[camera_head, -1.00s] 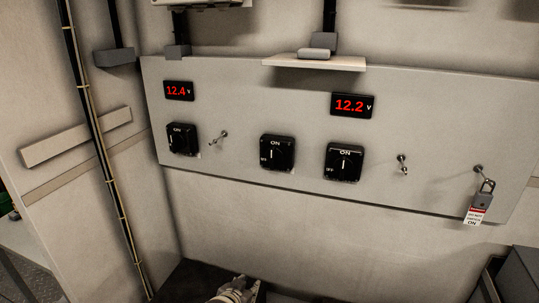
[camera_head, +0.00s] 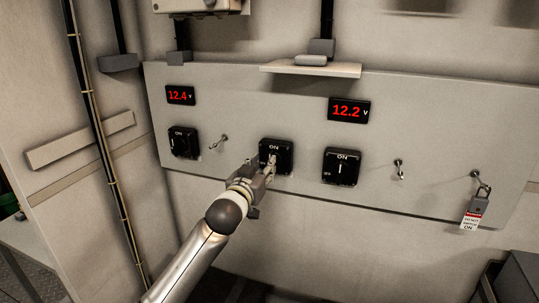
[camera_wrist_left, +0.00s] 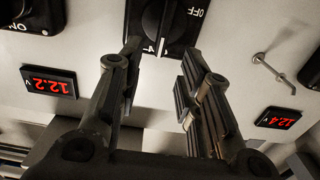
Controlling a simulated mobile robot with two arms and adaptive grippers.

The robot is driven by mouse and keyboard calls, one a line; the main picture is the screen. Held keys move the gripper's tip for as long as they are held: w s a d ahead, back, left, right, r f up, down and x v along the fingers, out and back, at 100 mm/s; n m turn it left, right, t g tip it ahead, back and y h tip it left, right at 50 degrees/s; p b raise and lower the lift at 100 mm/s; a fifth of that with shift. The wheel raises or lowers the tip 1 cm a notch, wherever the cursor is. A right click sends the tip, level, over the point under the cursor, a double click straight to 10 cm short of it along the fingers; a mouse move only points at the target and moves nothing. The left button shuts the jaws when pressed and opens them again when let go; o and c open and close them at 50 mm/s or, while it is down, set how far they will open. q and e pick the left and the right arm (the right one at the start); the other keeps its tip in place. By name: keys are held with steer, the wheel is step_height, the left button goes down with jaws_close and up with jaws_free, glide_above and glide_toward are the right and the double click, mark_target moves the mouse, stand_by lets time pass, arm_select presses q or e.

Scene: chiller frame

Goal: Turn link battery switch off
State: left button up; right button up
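The middle black rotary switch (camera_head: 282,150) is on the grey panel, between two similar switches; I take it as the link battery switch. Its ON label is at the top. My left gripper (camera_head: 268,165) is in front of it and hides its lower left part. In the left wrist view, the picture is upside down and the switch knob (camera_wrist_left: 158,22) lies beyond the fingertips. Its white mark points down there, away from the OFF label. My left gripper (camera_wrist_left: 161,52) is open, with nothing between its fingers. Whether a finger touches the knob I cannot tell. My right gripper is not in view.
A left switch (camera_head: 183,142) and a right switch (camera_head: 342,166) flank it. Displays read 12.4 V (camera_head: 180,96) and 12.2 V (camera_head: 349,110). Metal toggles stick out of the panel (camera_head: 430,188). A padlock with tag (camera_head: 472,212) hangs at the right. A shelf (camera_head: 310,69) juts out above.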

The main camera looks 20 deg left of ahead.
mark_target(269, 157)
arm_select(q)
steer(key=w+p, duration=0.1)
steer(key=w, duration=0.5)
steer(key=shift+d, duration=0.15)
steer(key=shift+c, duration=0.3)
jaws_close()
